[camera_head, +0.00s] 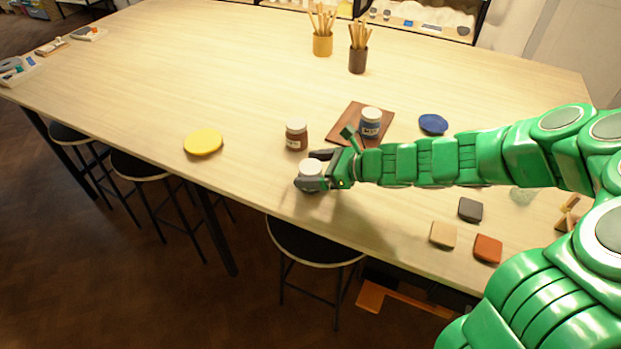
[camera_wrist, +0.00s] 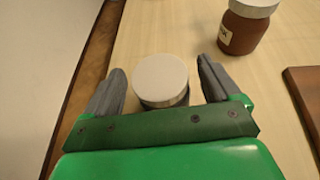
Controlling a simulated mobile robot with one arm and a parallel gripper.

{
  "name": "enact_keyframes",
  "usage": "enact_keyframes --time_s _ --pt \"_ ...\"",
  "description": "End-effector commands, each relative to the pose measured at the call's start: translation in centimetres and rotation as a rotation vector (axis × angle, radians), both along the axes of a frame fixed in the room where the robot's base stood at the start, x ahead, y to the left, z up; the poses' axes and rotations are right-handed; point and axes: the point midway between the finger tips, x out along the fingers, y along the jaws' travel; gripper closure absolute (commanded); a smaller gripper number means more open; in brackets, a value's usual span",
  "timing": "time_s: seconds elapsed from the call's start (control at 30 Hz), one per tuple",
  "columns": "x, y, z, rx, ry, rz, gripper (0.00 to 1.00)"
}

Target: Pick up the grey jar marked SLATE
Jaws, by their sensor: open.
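A jar with a white lid (camera_head: 311,168) stands near the front edge of the table; its body looks grey, and its label cannot be read. My gripper (camera_head: 312,168) is at this jar, with one dark finger on each side. In the wrist view the jar's pale lid (camera_wrist: 161,78) sits between the two fingers of my gripper (camera_wrist: 158,82). The fingers are open, with a gap on both sides of the jar. My gripper's palm hides the near part of the jar's body.
A brown jar (camera_head: 297,135) stands just behind, also in the wrist view (camera_wrist: 246,24). A yellow disc (camera_head: 203,142) lies left, a blue disc (camera_head: 433,124) right. The table between the yellow disc and my gripper is clear.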

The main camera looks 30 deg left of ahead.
Motion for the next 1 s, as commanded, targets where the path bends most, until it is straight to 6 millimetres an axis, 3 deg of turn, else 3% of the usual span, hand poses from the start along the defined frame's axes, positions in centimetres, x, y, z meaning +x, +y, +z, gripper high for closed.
enact_keyframes --time_s 0.23,0.6,1.0 --pt "-0.1 1.9 -0.7 0.001 0.000 0.002 0.10" --pt "-0.2 2.3 -0.9 0.001 0.000 0.001 0.10" --pt "-0.2 2.3 -1.0 -0.001 0.000 0.001 0.70"
